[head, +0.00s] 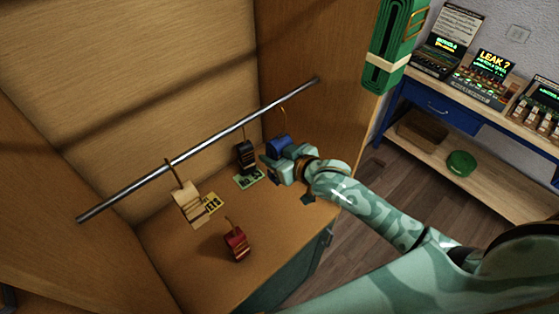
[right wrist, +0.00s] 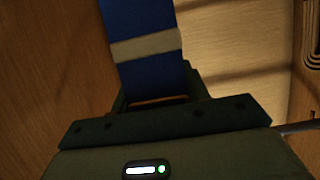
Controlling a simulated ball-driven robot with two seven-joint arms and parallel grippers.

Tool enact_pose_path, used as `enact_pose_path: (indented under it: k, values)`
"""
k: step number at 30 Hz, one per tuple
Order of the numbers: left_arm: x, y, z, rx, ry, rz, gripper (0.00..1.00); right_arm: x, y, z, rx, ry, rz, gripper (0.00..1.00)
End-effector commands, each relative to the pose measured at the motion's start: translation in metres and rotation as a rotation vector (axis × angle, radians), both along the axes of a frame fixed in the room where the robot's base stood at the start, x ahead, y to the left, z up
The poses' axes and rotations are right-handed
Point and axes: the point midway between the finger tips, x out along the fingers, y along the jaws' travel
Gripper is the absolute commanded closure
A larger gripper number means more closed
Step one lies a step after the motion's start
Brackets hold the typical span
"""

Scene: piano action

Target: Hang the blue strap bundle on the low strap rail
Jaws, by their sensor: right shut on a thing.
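The blue strap bundle (head: 279,145) is at the right part of the low strap rail (head: 225,131), inside a wooden cabinet. Its thin hook rises to about the rail; I cannot tell whether it is over the bar. My right gripper (head: 277,163) is shut on the bundle from the lower right and hides part of it. In the right wrist view the blue bundle (right wrist: 150,75), with a pale band, stands up from between the jaws. A tan bundle (head: 187,203) and a black bundle (head: 246,155) hang from the rail by hooks. My left gripper is out of view.
A red bundle (head: 236,244) with a hook stands on the cabinet floor. Lettered tags (head: 249,179) lie near the black and tan bundles. A green bundle (head: 395,45) is at the cabinet's right edge. A blue workbench (head: 437,104) with devices stands at right.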

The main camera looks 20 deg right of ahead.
Motion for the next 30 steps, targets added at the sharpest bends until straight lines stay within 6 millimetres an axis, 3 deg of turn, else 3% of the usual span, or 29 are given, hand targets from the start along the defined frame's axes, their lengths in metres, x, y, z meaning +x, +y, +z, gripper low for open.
enact_pose_path:
  k: [18, 30]
  values:
    - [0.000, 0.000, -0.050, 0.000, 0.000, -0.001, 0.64, 0.056, 0.021, -0.003, 0.001, -0.003, 0.001, 0.83]
    - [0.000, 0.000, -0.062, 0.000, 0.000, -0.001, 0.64, 0.054, 0.020, -0.028, 0.001, 0.000, 0.000, 0.83]
